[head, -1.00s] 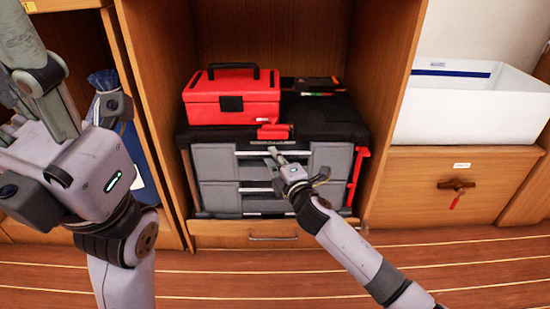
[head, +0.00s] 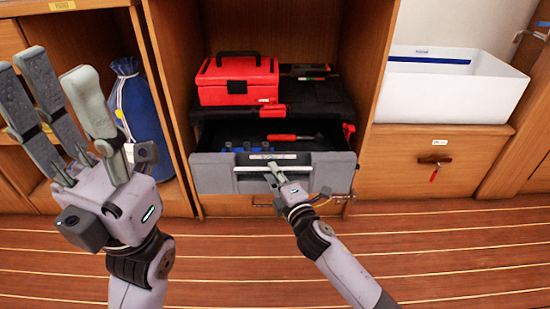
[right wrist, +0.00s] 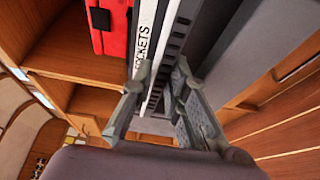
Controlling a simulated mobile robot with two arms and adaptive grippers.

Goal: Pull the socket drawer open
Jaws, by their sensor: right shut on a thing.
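The socket drawer (head: 215,178) is the grey top drawer of the black tool chest (head: 335,108). It stands pulled out, and its inside shows. In the right wrist view its label (right wrist: 143,42) reads partly "SOCKETS". My right gripper (head: 273,174) is shut on the drawer's pale bar handle (head: 246,170). The right wrist view shows its fingers (right wrist: 160,85) on both sides of the handle. My left gripper (head: 58,75) is raised at the left with fingers spread, open and empty. The lower drawer is mostly hidden behind the open one.
Several blue items (head: 246,147) and a red-handled tool (head: 290,137) lie in the drawer. A red toolbox (head: 238,88) sits on the chest. A blue bag (head: 145,125) stands left, a white bin (head: 445,95) right. The striped floor in front is clear.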

